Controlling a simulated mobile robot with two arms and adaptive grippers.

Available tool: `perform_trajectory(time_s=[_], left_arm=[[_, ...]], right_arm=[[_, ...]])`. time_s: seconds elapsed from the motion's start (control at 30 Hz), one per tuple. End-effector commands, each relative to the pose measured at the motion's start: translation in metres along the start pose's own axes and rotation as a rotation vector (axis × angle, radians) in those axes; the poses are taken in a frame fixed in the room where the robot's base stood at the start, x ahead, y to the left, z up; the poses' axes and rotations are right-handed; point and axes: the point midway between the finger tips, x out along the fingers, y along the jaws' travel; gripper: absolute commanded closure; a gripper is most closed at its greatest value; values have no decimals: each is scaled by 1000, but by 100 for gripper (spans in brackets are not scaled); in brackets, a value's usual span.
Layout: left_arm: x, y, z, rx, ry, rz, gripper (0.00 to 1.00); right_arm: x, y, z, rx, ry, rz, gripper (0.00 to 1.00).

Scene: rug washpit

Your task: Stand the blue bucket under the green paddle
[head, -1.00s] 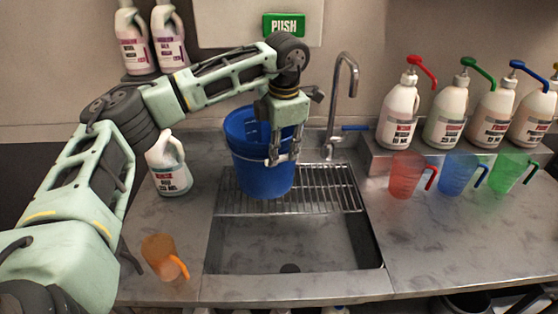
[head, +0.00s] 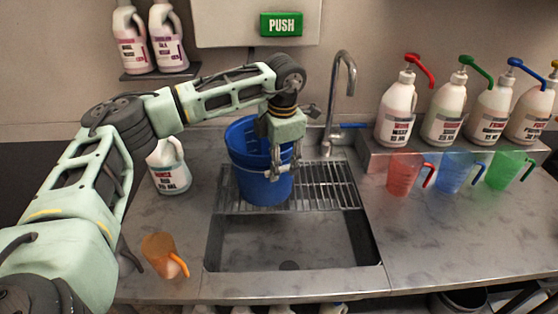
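The blue bucket (head: 258,181) is upright at the back left of the sink, on or just above the wire rack; I cannot tell whether it touches. My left gripper (head: 284,172) points down at the bucket's right front rim, with its fingers at the wall. It appears shut on the bucket's rim, though the arm hides part of the rim. The green paddle (head: 281,24) marked PUSH is on the wall panel, above and behind the bucket. My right gripper is not in view.
A faucet (head: 343,95) rises right of the bucket. The wire rack (head: 325,187) spans the sink's back. A white jug (head: 168,167) stands left, an orange cup (head: 163,254) front left. Pump bottles (head: 397,115) and a red jug (head: 404,174) stand right. The sink's front (head: 290,238) is clear.

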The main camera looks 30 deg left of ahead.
Motion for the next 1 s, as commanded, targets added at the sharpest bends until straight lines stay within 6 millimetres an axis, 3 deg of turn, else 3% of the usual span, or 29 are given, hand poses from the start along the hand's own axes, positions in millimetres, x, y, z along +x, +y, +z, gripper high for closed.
perform_trajectory(time_s=[0.37, 0.8, 1.0], left_arm=[[-11, 1, 1, 0, -3, 2, 60], [-99, 0, 2, 1, -4, 2, 60], [-119, 0, 1, 1, 0, 1, 60]], right_arm=[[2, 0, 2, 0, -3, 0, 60], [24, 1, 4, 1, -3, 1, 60], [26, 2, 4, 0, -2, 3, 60]])
